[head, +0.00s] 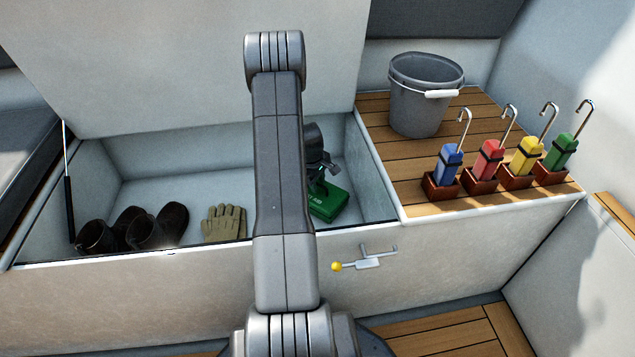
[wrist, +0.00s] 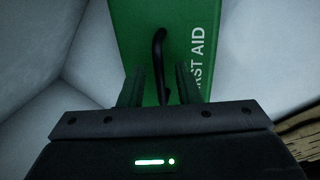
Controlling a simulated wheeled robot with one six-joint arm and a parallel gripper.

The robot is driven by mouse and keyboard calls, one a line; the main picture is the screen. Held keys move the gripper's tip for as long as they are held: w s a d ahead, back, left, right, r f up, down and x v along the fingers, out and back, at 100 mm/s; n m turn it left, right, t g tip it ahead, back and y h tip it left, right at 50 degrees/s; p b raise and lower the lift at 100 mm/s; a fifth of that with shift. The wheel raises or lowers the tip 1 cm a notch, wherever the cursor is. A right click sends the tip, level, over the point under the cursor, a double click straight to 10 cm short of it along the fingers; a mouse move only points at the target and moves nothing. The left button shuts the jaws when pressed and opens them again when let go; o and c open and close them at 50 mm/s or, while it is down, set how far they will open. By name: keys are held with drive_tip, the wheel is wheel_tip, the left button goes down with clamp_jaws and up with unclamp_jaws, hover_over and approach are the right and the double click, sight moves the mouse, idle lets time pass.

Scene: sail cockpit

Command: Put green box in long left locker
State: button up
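The green box (head: 328,204) is in the right part of the open long left locker (head: 190,185), partly hidden by my arm. Whether it rests flat on the locker floor is hard to tell. In the wrist view the green box (wrist: 200,20) shows white "FIRST AID" lettering and a black handle (wrist: 159,50). My gripper (head: 323,172) is down inside the locker, just over the box. In the wrist view the fingers of my gripper (wrist: 160,85) stand on both sides of the handle, with gaps visible between them and it. The gripper looks open.
The locker lid (head: 180,60) is raised, with a strut (head: 69,200) at left. Dark boots (head: 140,228) and gloves (head: 225,223) lie in the locker. A grey bucket (head: 425,95) and several colored handles in brown holders stand on the wooden deck (head: 400,165) at right. A yellow-knobbed latch (head: 365,260) is on the front wall.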

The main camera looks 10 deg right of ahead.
wheel_tip(320, 180, up, 12)
drive_tip(key=s+a+p, duration=0.1)
drive_tip(key=p, duration=0.3)
drive_tip(key=shift+s+a, duration=0.3)
drive_tip(key=shift+s, duration=0.05)
